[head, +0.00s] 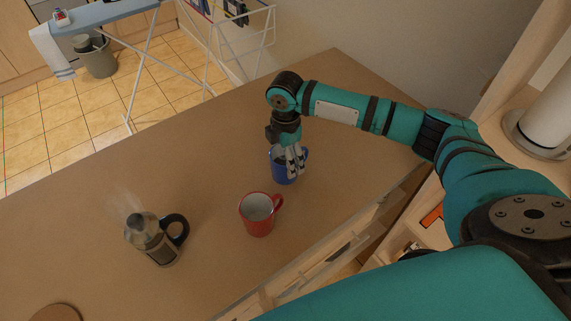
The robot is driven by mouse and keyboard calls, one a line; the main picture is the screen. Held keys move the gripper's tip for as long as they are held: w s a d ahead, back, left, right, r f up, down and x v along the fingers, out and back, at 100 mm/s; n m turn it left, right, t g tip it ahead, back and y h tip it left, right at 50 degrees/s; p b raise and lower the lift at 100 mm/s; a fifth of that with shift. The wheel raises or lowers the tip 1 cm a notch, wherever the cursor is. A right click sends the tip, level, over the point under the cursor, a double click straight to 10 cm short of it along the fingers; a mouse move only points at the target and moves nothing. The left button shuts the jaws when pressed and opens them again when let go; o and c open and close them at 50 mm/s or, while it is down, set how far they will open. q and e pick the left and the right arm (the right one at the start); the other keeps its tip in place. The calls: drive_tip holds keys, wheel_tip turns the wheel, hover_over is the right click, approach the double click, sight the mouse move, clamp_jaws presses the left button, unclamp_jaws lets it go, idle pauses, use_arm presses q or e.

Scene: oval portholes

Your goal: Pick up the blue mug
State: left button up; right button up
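The blue mug (283,176) stands upright on the brown countertop (180,130), behind and to the right of the red mug. My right gripper (295,161) comes down over the blue mug from above. Its fingers point down and cover part of the mug's rim and front. The fingers look close together, but whether they grip the mug wall is not clear. The mug's handle is mostly hidden. My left gripper is not in view.
A red mug (258,222) stands close in front of the blue mug. A steaming French press (151,240) stands further left. A round brown disc (57,313) lies at the lower left. A drying rack (240,22) stands behind the counter.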

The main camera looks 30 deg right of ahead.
drive_tip(key=c, duration=0.9)
drive_tip(key=shift+r, duration=0.2)
